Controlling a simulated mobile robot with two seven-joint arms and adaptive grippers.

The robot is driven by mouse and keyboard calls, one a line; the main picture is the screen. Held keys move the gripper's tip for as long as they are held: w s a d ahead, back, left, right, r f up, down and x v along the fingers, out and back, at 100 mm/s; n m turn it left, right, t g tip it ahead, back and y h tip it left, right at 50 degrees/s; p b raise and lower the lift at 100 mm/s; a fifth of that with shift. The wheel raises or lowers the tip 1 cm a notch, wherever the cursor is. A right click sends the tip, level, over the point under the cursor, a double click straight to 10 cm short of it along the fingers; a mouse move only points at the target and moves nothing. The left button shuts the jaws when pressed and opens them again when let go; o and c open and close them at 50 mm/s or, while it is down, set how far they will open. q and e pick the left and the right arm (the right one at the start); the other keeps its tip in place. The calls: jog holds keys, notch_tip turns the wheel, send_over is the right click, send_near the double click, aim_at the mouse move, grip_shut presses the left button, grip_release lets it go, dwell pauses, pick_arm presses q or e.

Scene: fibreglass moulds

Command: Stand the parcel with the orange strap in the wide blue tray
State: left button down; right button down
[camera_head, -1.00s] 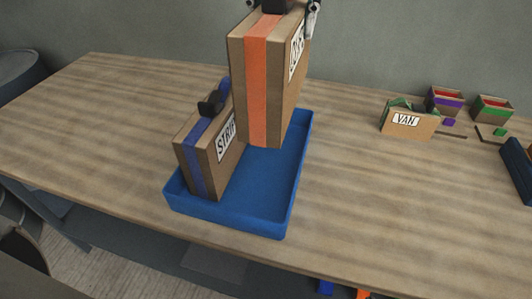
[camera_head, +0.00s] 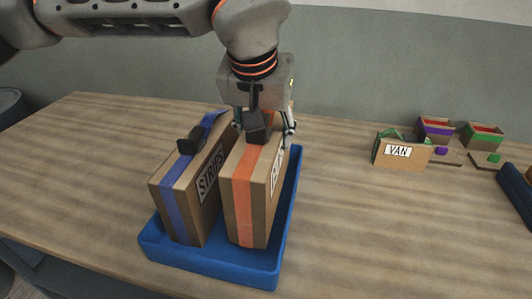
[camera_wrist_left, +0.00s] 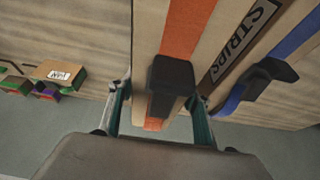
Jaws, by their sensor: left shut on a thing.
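The parcel with the orange strap (camera_head: 262,205) is upright inside the wide blue tray (camera_head: 215,268), on its right side. I cannot tell whether its base touches the tray floor. My left gripper (camera_head: 264,132) is above it, shut on its top around the black handle. In the left wrist view the fingers flank the orange strap (camera_wrist_left: 182,30) and the black handle (camera_wrist_left: 172,75). A parcel with a blue strap (camera_head: 180,205), labelled STRIPS, stands to its left in the same tray. The orange parcel's label is partly hidden. My right gripper is not in view.
A small box labelled VAN (camera_head: 400,152) stands on the wooden table (camera_head: 350,220) to the right. Behind it are small bins with purple (camera_head: 436,129) and green (camera_head: 482,134) bands. A dark blue object (camera_head: 517,192) lies at the right edge. The table between tray and VAN box is clear.

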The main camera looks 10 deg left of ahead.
pick_arm(q)
notch_tip(320, 180, down, 4)
jog(key=shift+f+b, duration=0.15)
jog(key=shift+b, duration=0.25)
jog(key=c, duration=1.1)
grip_release()
jog(key=shift+o, duration=0.5)
jog(key=p+v, duration=0.2)
jog(key=v, duration=0.8)
jog(key=shift+s+r, duration=0.1)
jog(key=shift+r, duration=0.2)
jog(key=shift+v, duration=0.8)
